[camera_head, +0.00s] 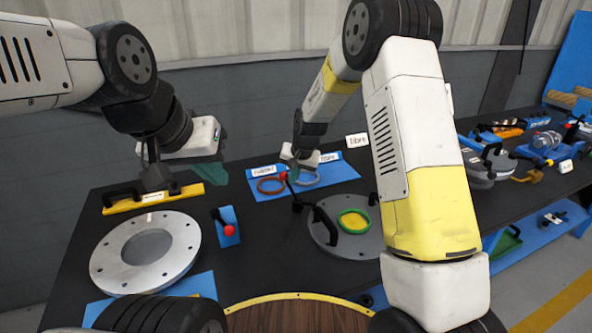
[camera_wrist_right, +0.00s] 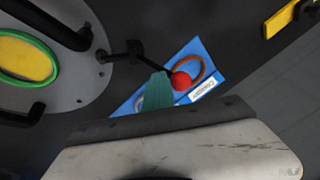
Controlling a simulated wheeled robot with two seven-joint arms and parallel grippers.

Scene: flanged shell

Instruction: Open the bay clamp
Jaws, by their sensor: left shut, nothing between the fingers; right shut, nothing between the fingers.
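A black clamp lever (camera_head: 298,201) with a red ball knob (camera_head: 283,175) stands at the far edge of the round grey lid plate (camera_head: 345,243). In the right wrist view the lever (camera_wrist_right: 130,50) runs from the plate to the red knob (camera_wrist_right: 181,80). My right gripper (camera_wrist_right: 157,88) is shut, its teal fingertips right beside the knob; I cannot tell whether they touch. Another red-knobbed clamp (camera_head: 229,230) sits on a small blue base at the left. My left gripper (camera_head: 209,173) is shut and empty above the table's back left.
A grey flanged ring (camera_head: 146,253) lies on the left, with a yellow bar (camera_head: 153,199) behind it. A blue mat (camera_head: 335,177) holds a red ring (camera_head: 271,186). The plate carries black handles and a green ring (camera_head: 354,221). Other fixtures crowd the right.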

